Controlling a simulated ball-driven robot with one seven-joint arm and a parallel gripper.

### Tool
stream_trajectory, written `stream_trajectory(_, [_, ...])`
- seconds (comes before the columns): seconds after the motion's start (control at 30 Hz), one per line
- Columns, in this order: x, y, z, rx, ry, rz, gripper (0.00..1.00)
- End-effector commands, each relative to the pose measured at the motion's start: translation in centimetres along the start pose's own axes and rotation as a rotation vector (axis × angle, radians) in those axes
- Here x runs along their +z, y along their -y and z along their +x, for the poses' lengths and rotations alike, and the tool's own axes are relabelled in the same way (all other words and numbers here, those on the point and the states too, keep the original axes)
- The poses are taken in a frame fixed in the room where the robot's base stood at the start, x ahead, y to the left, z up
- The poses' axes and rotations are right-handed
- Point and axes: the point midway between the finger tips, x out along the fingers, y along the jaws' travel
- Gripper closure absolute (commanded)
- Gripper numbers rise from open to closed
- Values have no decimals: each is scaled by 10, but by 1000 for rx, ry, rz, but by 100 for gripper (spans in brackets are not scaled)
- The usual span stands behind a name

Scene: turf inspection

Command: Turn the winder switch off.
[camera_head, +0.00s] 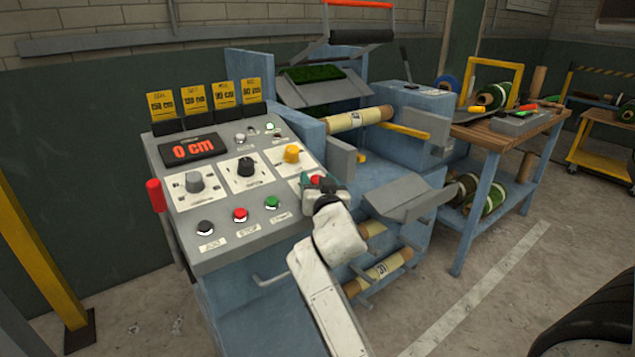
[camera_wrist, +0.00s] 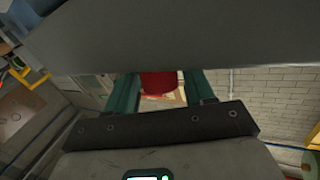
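The grey control panel (camera_head: 222,236) carries a grey knob (camera_head: 194,182), a black knob (camera_head: 245,167) and a yellow knob (camera_head: 291,154). Their small labels are too blurred to read, so I cannot tell which is the winder switch. My gripper (camera_head: 318,183) is at the panel's right edge, below the yellow knob, over a white plate. A red part shows between its green fingers; the wrist view also shows this red part (camera_wrist: 158,82) between the separated fingers (camera_wrist: 160,90). Whether the fingers press on it is unclear. A large grey surface hides the upper wrist view.
Black (camera_head: 205,228), red (camera_head: 240,215) and green (camera_head: 271,202) buttons line the panel's front. The display (camera_head: 193,149) reads 0 cm. A red cylinder (camera_head: 154,194) sticks out at its left. The winder holds a roll (camera_head: 358,118) at right, with a workbench (camera_head: 490,135) beyond.

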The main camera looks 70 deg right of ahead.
Motion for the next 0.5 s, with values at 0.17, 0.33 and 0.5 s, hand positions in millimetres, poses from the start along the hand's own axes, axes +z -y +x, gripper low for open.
stream_trajectory(0.17, [0, 0, 0, 0, 0, 0, 65])
stream_trajectory(0.33, [0, 0, 0, 0, 0, 0, 81])
stream_trajectory(0.5, [0, 0, 0, -1, 1, -1, 86])
